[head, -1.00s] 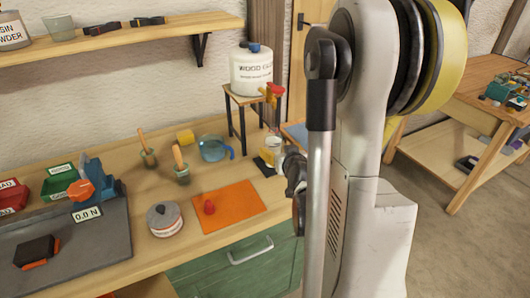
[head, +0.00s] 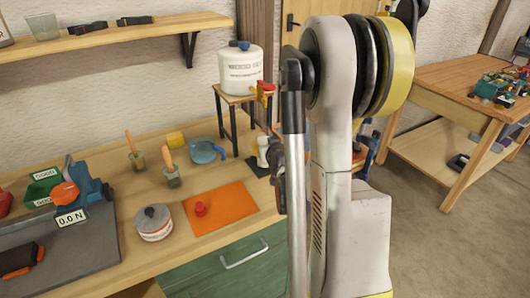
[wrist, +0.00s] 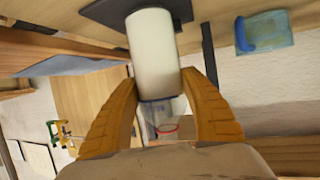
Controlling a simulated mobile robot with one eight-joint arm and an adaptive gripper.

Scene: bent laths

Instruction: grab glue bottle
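A white cylindrical bottle (wrist: 153,45), which I take for the glue bottle, stands on a small dark square base (wrist: 105,12) in the wrist view. A clear part with a red ring shows at its near end. The fingers are hidden in the head view.
A large white wood glue container (head: 240,70) with a red tap stands on a small stool (head: 232,99) behind the bottle. A blue cup (head: 204,151), an orange mat (head: 222,208) and a round tin (head: 153,223) lie to the left. Another table (head: 440,68) stands at right.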

